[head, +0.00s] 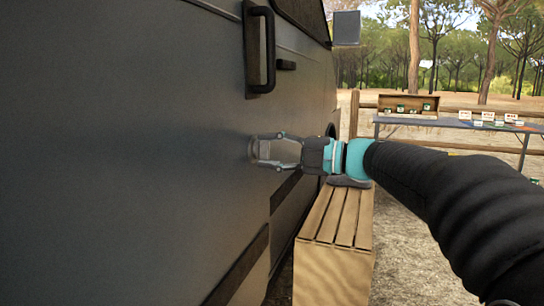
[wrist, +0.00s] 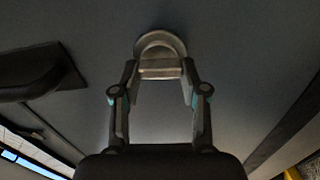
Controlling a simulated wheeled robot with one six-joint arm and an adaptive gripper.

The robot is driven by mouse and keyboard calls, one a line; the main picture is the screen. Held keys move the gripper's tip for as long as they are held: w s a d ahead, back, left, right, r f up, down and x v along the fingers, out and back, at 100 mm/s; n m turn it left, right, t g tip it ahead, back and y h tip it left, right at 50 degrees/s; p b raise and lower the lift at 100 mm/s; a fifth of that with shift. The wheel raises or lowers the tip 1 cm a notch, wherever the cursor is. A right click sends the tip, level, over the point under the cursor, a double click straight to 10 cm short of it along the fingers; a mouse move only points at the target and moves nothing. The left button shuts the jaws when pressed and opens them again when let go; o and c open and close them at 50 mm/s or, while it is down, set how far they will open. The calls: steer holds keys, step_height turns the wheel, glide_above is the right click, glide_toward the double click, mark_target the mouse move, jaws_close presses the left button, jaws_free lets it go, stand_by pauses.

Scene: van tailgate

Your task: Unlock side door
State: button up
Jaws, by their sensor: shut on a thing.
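The grey van side door (head: 150,150) fills the left of the head view. A round metal lock with a raised bar sits on it, below the black vertical grab handle (head: 269,50). In the wrist view the lock's round plate (wrist: 160,43) and bar (wrist: 160,66) show clearly. My gripper (head: 262,151) reaches the door from the right. In the wrist view my gripper (wrist: 160,78) has one finger on each side of the bar and is shut on it. The fingers partly hide the lock in the head view.
A slatted wooden crate (head: 335,220) stands beside the van below my arm. A small dark handle (head: 286,65) is on the van behind the grab handle. A table (head: 400,120) with small items and a wooden fence stand further back. Sandy ground lies between.

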steer(key=shift+r, duration=0.25)
stand_by(0.3)
steer(key=o, duration=1.1)
steer(key=shift+o, duration=0.2)
steer(key=shift+f, duration=0.15)
steer(key=shift+s+d, duration=0.1)
steer(key=shift+d, duration=0.4)
steer(key=v, duration=1.1)
